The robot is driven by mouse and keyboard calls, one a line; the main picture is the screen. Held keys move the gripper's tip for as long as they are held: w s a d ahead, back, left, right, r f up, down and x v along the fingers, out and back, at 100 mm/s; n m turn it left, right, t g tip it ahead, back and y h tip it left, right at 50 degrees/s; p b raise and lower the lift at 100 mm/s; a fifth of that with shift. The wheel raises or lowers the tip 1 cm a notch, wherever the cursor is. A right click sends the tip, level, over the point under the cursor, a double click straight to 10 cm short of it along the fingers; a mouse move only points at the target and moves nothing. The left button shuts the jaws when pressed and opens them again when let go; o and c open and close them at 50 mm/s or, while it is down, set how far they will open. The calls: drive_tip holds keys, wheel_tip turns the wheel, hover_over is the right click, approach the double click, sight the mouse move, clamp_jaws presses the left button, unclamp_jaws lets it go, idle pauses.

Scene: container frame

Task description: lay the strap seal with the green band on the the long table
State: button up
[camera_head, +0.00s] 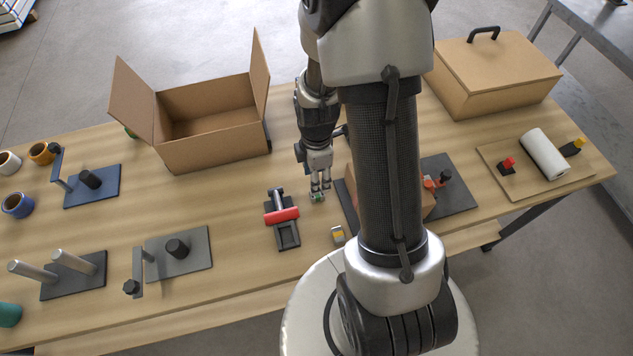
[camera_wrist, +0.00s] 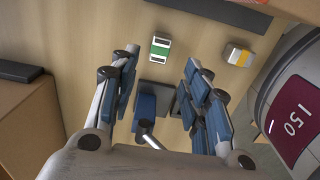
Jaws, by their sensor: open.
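The strap seal with the green band (camera_head: 317,197) is a small pale block lying on the wooden table (camera_head: 225,210), near its middle. In the wrist view the same seal (camera_wrist: 160,47) shows whole, with its green band across the middle and white ends. My gripper (camera_head: 320,187) points down just above it. In the wrist view the fingers (camera_wrist: 156,70) are spread apart with nothing between them, and the seal shows just past the fingertips. I cannot tell the exact height of the fingertips over it. A similar block with a yellow band (camera_head: 338,235) lies closer to the table's front edge.
A red-handled tool on a dark plate (camera_head: 285,235) stands left of the seal. An open carton (camera_head: 215,145) is behind left; a lidded box (camera_head: 490,80) is behind right. A grey metal table (camera_head: 590,25) stands far right.

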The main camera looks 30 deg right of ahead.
drive_tip(key=s+a+r+m+t, duration=0.1)
drive_tip(key=s+a+r+m, duration=0.2)
drive_tip(key=r, duration=0.7)
drive_tip(key=s+a+r+m+t, duration=0.1)
drive_tip(key=a+r+m, duration=0.25)
drive_tip(key=r, duration=0.75)
drive_tip(key=s+a+r+m+t, duration=0.2)
drive_tip(key=s+a+r+m, duration=0.2)
drive_tip(key=s+r+m, duration=0.4)
drive_tip(key=shift+s+t+p, duration=0.3)
drive_tip(key=shift+s+p, duration=0.05)
drive_tip(key=shift+s, duration=0.45)
drive_tip(key=shift+a, duration=0.1)
